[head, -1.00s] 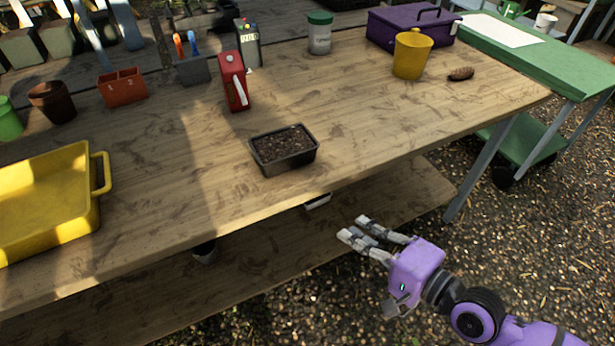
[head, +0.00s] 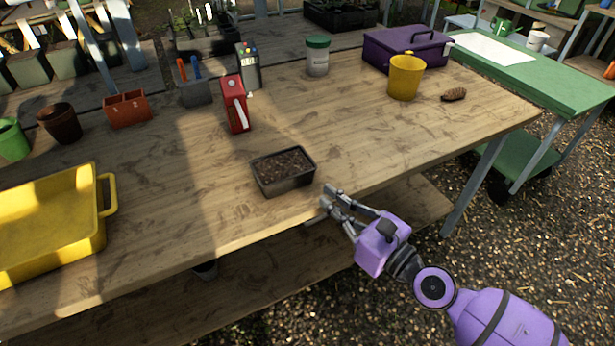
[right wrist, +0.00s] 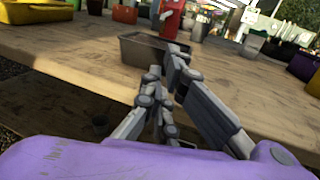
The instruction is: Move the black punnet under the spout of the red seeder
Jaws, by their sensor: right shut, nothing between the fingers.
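The black punnet (head: 284,183), full of dark soil, sits upright on the wooden table near its front edge. It also shows in the right wrist view (right wrist: 135,50), partly covered by my fingers. The red seeder (head: 234,100) stands behind it and to the left, with a pale strip on its front; I cannot make out its spout clearly. My right gripper (head: 328,196) is shut and empty, just in front and to the right of the punnet at the table's front edge, apart from it. My left gripper is not in view.
A yellow tray (head: 107,240) lies at the left. A yellow cup (head: 405,78), purple toolbox (head: 400,52) and brown cone-like object (head: 453,95) are at the back right. The table between punnet and seeder is clear.

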